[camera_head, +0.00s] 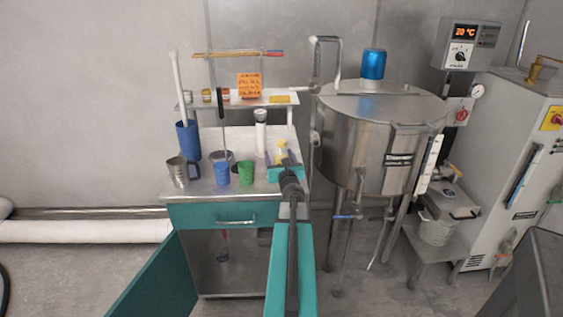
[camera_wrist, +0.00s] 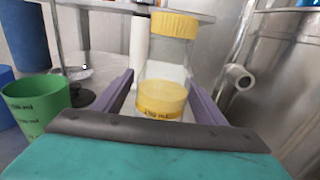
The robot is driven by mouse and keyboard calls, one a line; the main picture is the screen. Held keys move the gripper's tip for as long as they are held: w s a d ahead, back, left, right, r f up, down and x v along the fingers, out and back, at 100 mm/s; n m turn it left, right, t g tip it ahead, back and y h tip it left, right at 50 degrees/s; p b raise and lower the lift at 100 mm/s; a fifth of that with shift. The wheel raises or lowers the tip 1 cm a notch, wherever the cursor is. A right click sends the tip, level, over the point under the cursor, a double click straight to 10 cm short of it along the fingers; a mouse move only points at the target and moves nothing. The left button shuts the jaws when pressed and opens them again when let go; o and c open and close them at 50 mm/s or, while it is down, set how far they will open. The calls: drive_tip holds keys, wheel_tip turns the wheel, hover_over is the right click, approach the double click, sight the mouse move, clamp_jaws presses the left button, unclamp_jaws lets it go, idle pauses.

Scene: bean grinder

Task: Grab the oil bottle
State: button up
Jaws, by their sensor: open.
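The oil bottle (camera_wrist: 168,62) is clear with a yellow cap and yellow liquid at the bottom. In the wrist view it stands upright just ahead of my gripper (camera_wrist: 160,92), between the two purple fingers. The fingers are open, with a gap showing on each side; I cannot tell whether either touches it. In the head view the bottle (camera_head: 281,151) stands at the right end of the worktop, and my gripper (camera_head: 283,166) reaches it from the front. Its lower part is partly hidden there by my gripper.
A green cup (camera_head: 246,172) and a blue cup (camera_head: 222,173) stand left of the bottle. A white cylinder (camera_head: 261,138) stands behind it, below a shelf (camera_head: 262,99). A large steel tank (camera_head: 365,140) stands to the right. The cabinet door (camera_head: 140,285) below hangs open.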

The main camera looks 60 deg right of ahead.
drive_tip(key=c, duration=1.3)
drive_tip(key=shift+r, duration=0.2)
